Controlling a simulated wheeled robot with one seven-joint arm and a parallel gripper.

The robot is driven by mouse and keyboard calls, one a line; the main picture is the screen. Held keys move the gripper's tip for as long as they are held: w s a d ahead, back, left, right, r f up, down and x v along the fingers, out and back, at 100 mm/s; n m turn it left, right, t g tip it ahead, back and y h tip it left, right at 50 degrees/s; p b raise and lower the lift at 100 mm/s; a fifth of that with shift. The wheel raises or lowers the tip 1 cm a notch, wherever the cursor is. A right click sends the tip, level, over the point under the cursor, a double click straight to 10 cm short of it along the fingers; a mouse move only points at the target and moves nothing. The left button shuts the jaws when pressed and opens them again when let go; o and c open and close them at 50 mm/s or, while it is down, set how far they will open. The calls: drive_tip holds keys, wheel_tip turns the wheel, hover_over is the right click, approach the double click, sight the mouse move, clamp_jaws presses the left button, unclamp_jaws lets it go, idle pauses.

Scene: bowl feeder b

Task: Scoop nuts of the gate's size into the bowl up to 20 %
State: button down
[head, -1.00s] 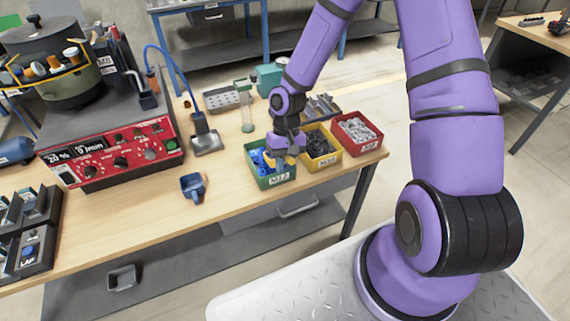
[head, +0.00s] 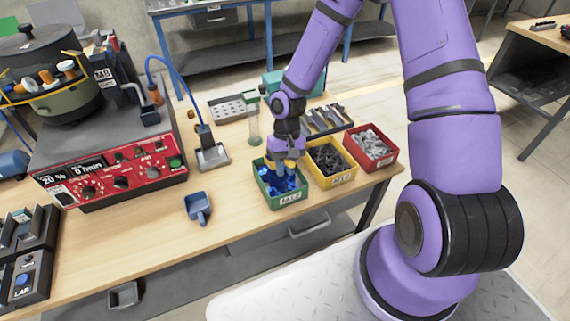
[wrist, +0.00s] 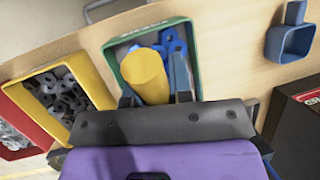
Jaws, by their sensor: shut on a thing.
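The bowl feeder (head: 65,95) stands at the left, with a plate reading M8 (head: 103,75) beside its bowl and a red panel (head: 110,175) showing 20 % and 0 /min. The bowl's inside is not clear. My gripper (head: 284,165) is shut on a yellow cylindrical handle (wrist: 146,75) above the green bin (head: 290,201) of blue nuts, labelled M12. The handle's lower end is hidden in the head view. The yellow bin (head: 340,182) holds dark nuts. The red bin (head: 384,163) holds grey nuts; its label is too small to read surely.
A blue scoop (head: 198,207) lies on the bench left of the green bin. The front middle of the bench is clear.

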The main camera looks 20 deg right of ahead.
sight(286, 160)
drive_tip(key=shift+f, duration=2.7)
drive_tip(key=shift+t, duration=0.9)
drive_tip(key=shift+s+r, duration=0.2)
drive_tip(key=shift+r, duration=2.25)
drive_tip(key=shift+s+r, duration=0.2)
drive_tip(key=shift+r, duration=2.25)
drive_tip(key=shift+w, duration=0.1)
